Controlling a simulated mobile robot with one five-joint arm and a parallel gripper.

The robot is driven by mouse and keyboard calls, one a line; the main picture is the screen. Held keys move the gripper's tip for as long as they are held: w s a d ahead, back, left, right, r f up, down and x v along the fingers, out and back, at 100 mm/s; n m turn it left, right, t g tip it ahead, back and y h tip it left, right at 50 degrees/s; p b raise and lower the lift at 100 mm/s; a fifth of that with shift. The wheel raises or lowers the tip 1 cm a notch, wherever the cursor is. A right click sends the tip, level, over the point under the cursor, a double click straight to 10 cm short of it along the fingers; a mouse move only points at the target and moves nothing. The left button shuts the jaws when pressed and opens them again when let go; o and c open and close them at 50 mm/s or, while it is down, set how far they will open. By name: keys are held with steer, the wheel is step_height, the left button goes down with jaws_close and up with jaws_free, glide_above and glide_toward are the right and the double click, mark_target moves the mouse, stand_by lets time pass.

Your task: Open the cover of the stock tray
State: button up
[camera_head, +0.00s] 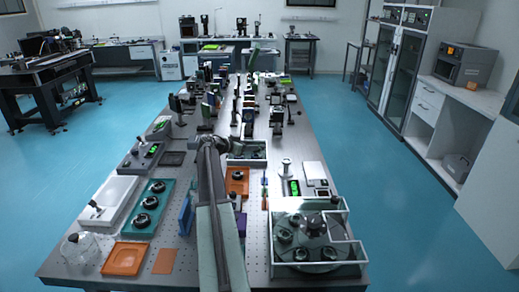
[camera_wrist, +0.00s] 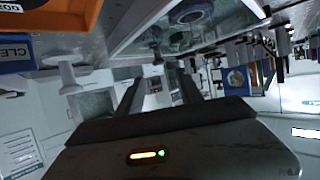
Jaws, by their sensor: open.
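In the head view, my arm reaches forward over the table, and my gripper (camera_head: 214,142) is at its far end, just left of a small pale-walled tray (camera_head: 262,162). In the wrist view, my gripper (camera_wrist: 160,88) has its two fingers apart with nothing seen between them. A clear panel over round dark optics (camera_wrist: 190,14) shows above the fingers there, apart from them. A larger pale-walled tray (camera_head: 345,222) with several dark round parts under a clear pane stands at the table's near right corner. I cannot tell which tray is the stock tray.
An orange tray (camera_head: 237,188) lies beside my arm, with a blue panel (camera_head: 185,215) to its left. A teal tray (camera_head: 166,187) with round mounts and a white tray (camera_head: 122,190) stand further left. Optics crowd the far table. Blue floor (camera_head: 420,220) is clear at right.

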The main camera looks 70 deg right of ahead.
mark_target(262, 146)
steer(key=b+x, duration=0.2)
steer(key=x, duration=0.5)
steer(key=shift+w+f+b, duration=0.15)
steer(key=shift+b, duration=0.2)
steer(key=shift+d, duration=0.25)
jaws_close()
steer(key=shift+a, duration=0.1)
stand_by(0.4)
